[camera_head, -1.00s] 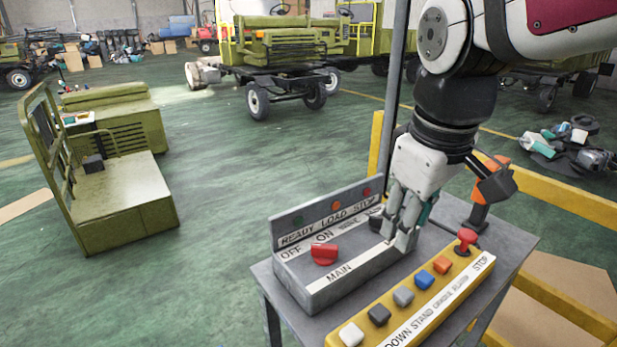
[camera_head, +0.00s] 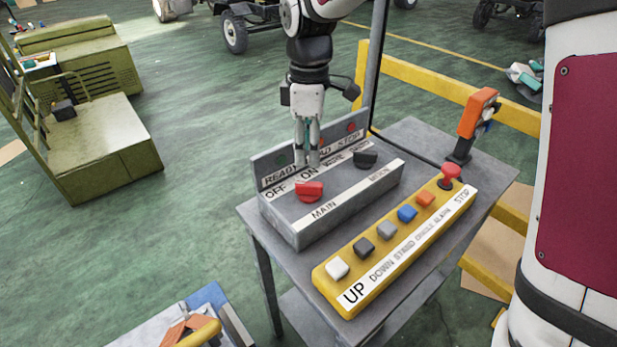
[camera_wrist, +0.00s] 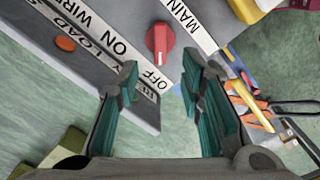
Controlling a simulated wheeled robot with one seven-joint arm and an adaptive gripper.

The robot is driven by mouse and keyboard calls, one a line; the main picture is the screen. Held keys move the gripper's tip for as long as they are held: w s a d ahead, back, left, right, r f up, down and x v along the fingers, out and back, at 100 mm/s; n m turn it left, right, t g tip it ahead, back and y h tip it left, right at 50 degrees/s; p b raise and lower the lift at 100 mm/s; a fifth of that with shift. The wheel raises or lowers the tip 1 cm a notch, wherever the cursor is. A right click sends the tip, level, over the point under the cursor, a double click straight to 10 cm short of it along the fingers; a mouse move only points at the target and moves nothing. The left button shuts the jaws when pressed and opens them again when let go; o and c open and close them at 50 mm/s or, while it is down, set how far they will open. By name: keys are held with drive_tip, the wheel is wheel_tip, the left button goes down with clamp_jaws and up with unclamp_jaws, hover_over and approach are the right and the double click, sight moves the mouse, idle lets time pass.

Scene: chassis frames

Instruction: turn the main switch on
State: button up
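The main switch is a red rotary knob (camera_head: 309,191) on the sloped grey panel (camera_head: 335,207), above the MAIN label and below the OFF and ON marks. In the wrist view the red knob (camera_wrist: 160,43) shows ahead of the fingertips, roughly midway between them, its narrow lower end toward the OFF mark. My gripper (camera_head: 306,162) points down over the panel's back edge, behind the knob in the head view. In the wrist view my gripper (camera_wrist: 160,76) is open, its fingers well apart and nothing between them. No contact with the knob is visible.
A black knob (camera_head: 365,159) sits right of the main switch. A yellow button box (camera_head: 400,240) with several buttons and a red stop button (camera_head: 450,173) lies in front. An orange-handled device (camera_head: 476,113) stands at the table's back right. A grey pole (camera_head: 377,65) rises behind the panel.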

sight(309, 183)
wheel_tip(309, 183, down, 9)
drive_tip(key=shift+f, duration=0.15)
idle(0.4)
clamp_jaws()
